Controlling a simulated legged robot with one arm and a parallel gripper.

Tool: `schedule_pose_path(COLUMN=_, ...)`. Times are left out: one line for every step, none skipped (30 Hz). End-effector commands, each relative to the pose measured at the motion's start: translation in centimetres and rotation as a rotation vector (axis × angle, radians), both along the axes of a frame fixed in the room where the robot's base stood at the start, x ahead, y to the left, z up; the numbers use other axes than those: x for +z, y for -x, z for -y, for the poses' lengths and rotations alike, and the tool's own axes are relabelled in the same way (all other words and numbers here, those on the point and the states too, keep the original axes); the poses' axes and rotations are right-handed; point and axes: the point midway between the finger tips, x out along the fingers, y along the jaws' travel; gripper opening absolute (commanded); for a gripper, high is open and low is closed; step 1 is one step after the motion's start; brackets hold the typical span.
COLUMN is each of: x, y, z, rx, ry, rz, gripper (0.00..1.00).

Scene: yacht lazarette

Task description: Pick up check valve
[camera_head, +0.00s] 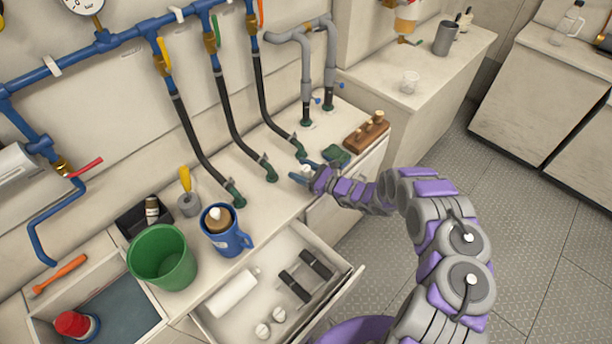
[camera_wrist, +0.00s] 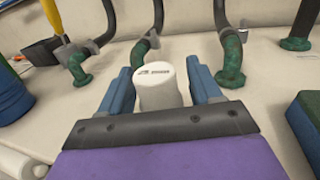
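A white cylinder with a dark arrow-like mark on its top, which looks like the check valve (camera_wrist: 158,88), stands between my fingers in the wrist view. In the head view only a small pale part of it (camera_head: 306,169) shows at my fingertips. My gripper (camera_head: 305,172) is over the back counter near its front edge. In the wrist view its blue fingers (camera_wrist: 160,92) are wide apart, one on each side of the cylinder. A narrow gap shows on the right; contact on the left is unclear. The cylinder's lower part is hidden by my gripper.
Black hoses with green elbows (camera_head: 235,197) stand behind my gripper. A green block (camera_head: 336,154) and a brown wooden holder (camera_head: 366,134) are close on the right. A blue mug (camera_head: 227,238), green bucket (camera_head: 163,257) and open drawer (camera_head: 338,283) are to the left and front.

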Motion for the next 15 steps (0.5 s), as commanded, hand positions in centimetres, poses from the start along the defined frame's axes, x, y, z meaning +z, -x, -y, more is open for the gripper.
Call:
schedule_pose_path(x=0.0, y=0.0, z=0.0, rx=0.0, ry=0.0, rz=0.0, gripper=0.58)
schedule_pose_path(x=0.0, y=0.0, z=0.0, rx=0.0, ry=0.0, rz=0.0, gripper=0.56)
schedule_pose_path(x=0.01, y=0.0, z=0.0, rx=0.0, ry=0.0, rz=0.0, gripper=0.52)
schedule_pose_path(x=0.01, y=0.0, z=0.0, rx=0.0, ry=0.0, rz=0.0, gripper=0.49)
schedule_pose_path(x=0.01, y=0.0, z=0.0, rx=0.0, ry=0.001, rz=0.001, gripper=0.46)
schedule_pose_path(x=0.01, y=0.0, z=0.0, rx=0.0, ry=0.001, rz=0.001, gripper=0.42)
schedule_pose_path(x=0.0, y=0.01, z=-0.01, rx=0.0, ry=0.0, rz=0.0, gripper=0.39)
schedule_pose_path(x=0.0, y=0.01, z=-0.01, rx=0.0, ry=0.0, rz=0.0, gripper=0.36)
schedule_pose_path(x=0.0, y=0.01, z=-0.01, rx=0.0, ry=0.0, rz=0.0, gripper=0.33)
schedule_pose_path(x=0.0, y=0.01, z=-0.01, rx=0.001, ry=0.001, rz=0.001, gripper=0.3)
schedule_pose_path(x=0.0, y=0.01, z=-0.01, rx=0.001, ry=0.001, rz=0.001, gripper=0.27)
schedule_pose_path(x=0.0, y=0.01, z=-0.01, rx=0.0, ry=0.001, rz=0.001, gripper=0.23)
schedule_pose_path(x=0.0, y=0.01, z=-0.01, rx=0.0, ry=0.001, rz=0.001, gripper=0.2)
schedule_pose_path(x=0.0, y=0.01, z=-0.01, rx=0.001, ry=0.001, rz=0.001, gripper=0.17)
schedule_pose_path(x=0.0, y=0.01, z=-0.01, rx=0.001, ry=0.001, rz=0.001, gripper=0.13)
